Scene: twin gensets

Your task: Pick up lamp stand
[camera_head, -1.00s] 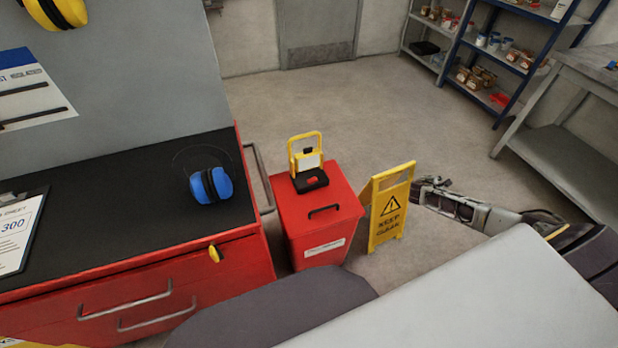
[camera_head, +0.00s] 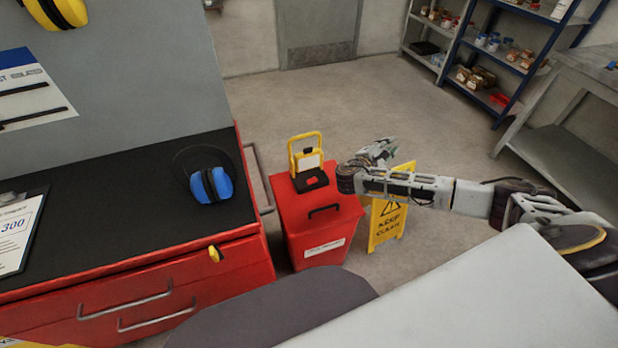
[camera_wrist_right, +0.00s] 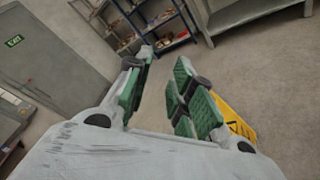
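The lamp stand, a yellow-framed work lamp on a black base (camera_head: 308,162), stands upright on the lid of a red bin (camera_head: 318,222) in the head view. My right gripper (camera_head: 384,148) is just right of the lamp and apart from it, above the yellow floor sign. In the right wrist view its green-padded fingers (camera_wrist_right: 163,92) are spread with nothing between them; the lamp is not visible there. My left gripper is not in view.
The yellow caution sign (camera_head: 388,222) stands right of the bin, partly hidden by my right arm. A red workbench with a black top (camera_head: 130,205) and blue earmuffs (camera_head: 211,185) is on the left. Open floor lies behind; shelves (camera_head: 500,50) stand at the back right.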

